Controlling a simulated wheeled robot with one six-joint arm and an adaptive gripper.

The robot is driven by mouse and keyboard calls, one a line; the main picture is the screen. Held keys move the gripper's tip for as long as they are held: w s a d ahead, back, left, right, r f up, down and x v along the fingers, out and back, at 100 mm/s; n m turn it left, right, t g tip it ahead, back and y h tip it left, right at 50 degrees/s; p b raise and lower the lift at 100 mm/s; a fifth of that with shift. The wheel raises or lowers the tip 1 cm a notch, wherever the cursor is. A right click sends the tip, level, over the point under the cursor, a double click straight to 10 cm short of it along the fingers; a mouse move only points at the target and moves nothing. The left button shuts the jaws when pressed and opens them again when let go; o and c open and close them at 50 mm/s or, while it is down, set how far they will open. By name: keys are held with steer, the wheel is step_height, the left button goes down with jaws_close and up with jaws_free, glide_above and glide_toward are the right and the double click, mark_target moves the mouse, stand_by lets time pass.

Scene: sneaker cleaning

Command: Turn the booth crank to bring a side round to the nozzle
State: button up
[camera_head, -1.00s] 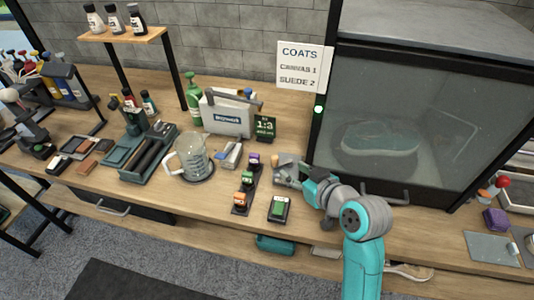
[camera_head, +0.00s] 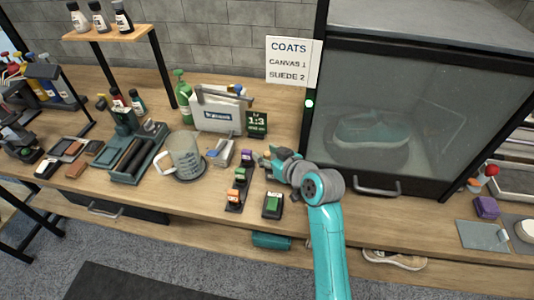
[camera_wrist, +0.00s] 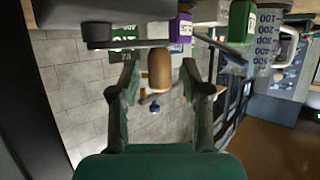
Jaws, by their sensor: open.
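The spray booth (camera_head: 420,60) stands at the right, with a teal sneaker (camera_head: 372,130) showing dimly through its glass. My gripper (camera_head: 268,160) is at the booth's front left corner, above the bench. In the wrist view, the crank's brown knob (camera_wrist: 160,70) sits between my open fingers (camera_wrist: 163,88), with a visible gap on each side. The crank's grey bar (camera_wrist: 135,43) runs from the knob to a dark hub (camera_wrist: 98,36). In the head view my gripper and wrist hide most of the crank. The nozzle cannot be made out.
Close to my gripper are a rack of small coloured blocks (camera_head: 238,190), a green-topped block (camera_head: 272,204) and a dark 1:3 sign (camera_head: 257,123). A measuring jug (camera_head: 184,155) stands farther left. The booth's door handle (camera_head: 377,190) juts out to the right of my wrist.

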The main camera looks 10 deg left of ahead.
steer(key=shift+a, duration=0.1)
jaws_close()
steer(key=shift+w+t, duration=0.1)
steer(key=shift+t, duration=0.2)
steer(key=shift+w+a+m+t+h, duration=0.15)
steer(key=shift+m+t+h, duration=0.1)
steer(key=shift+m+h, duration=0.25)
steer(key=shift+w+a+m+t+h, duration=0.15)
steer(key=shift+m+t+h, duration=0.1)
steer(key=shift+m+h, duration=0.2)
steer(key=shift+w+a+m+t+h, duration=0.15)
steer(key=shift+w+m+t+h, duration=0.3)
steer(key=shift+m+t+h, duration=0.45)
steer(key=shift+w+m+h, duration=0.35)
steer(key=shift+m+h, duration=0.55)
steer(key=shift+h, duration=0.15)
steer(key=shift+w+m+h, duration=0.35)
steer(key=shift+m+h, duration=0.5)
steer(key=shift+h, duration=0.15)
steer(key=shift+t, duration=0.3)
